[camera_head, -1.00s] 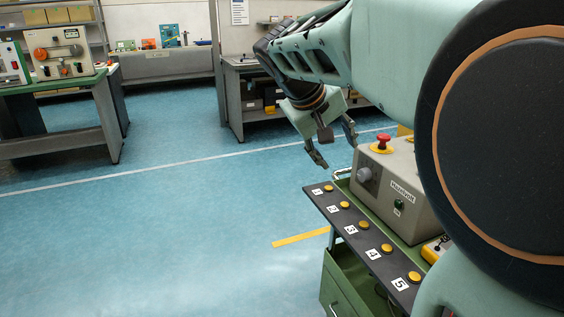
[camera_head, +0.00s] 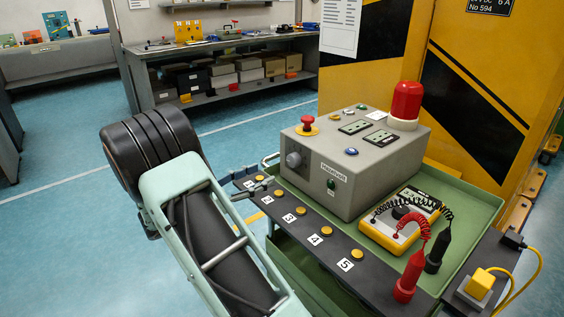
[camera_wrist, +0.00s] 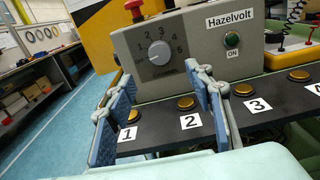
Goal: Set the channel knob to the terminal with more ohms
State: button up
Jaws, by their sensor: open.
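The channel knob (camera_wrist: 158,52) is a grey dial on the front of the grey Hazelvolt box (camera_head: 347,185), ringed by numbers. The terminals are brass studs on a black strip (camera_head: 330,250), labelled 1 to 5, with terminal 1 (camera_wrist: 133,116) and terminal 2 (camera_wrist: 186,103) nearest my gripper. My gripper (camera_wrist: 157,85) is open and empty in the wrist view, its blue-padded fingers apart, below and before the knob. A yellow meter (camera_head: 392,233) lies right of the box.
A red probe (camera_head: 409,275) and a black probe (camera_head: 438,250) stand upright on coiled leads by the meter. The box carries a red mushroom button (camera_head: 306,124) and red beacon (camera_head: 406,101). A yellow plug (camera_head: 481,284) sits at right. Open floor lies left of the green cart.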

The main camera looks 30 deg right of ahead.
aim_at(290, 162)
jog(key=d, duration=0.3)
jog(key=w+d+b, duration=0.1)
jog(key=d, duration=0.6)
jog(key=shift+w+d+b, duration=0.2)
jog(key=shift+d+b, duration=0.1)
jog(key=shift+b, duration=0.05)
jog(key=shift+c, duration=0.3)
jog(key=c, duration=1.1)
jog(key=shift+f+m, duration=0.1)
jog(key=shift+m, duration=0.2)
jog(key=m+b, duration=0.3)
jog(key=m, duration=0.1)
jog(key=shift+f, duration=0.1)
jog(key=shift+w+m+b, duration=0.1)
jog(key=shift+m+b, duration=1.05)
jog(key=shift+m, duration=0.35)
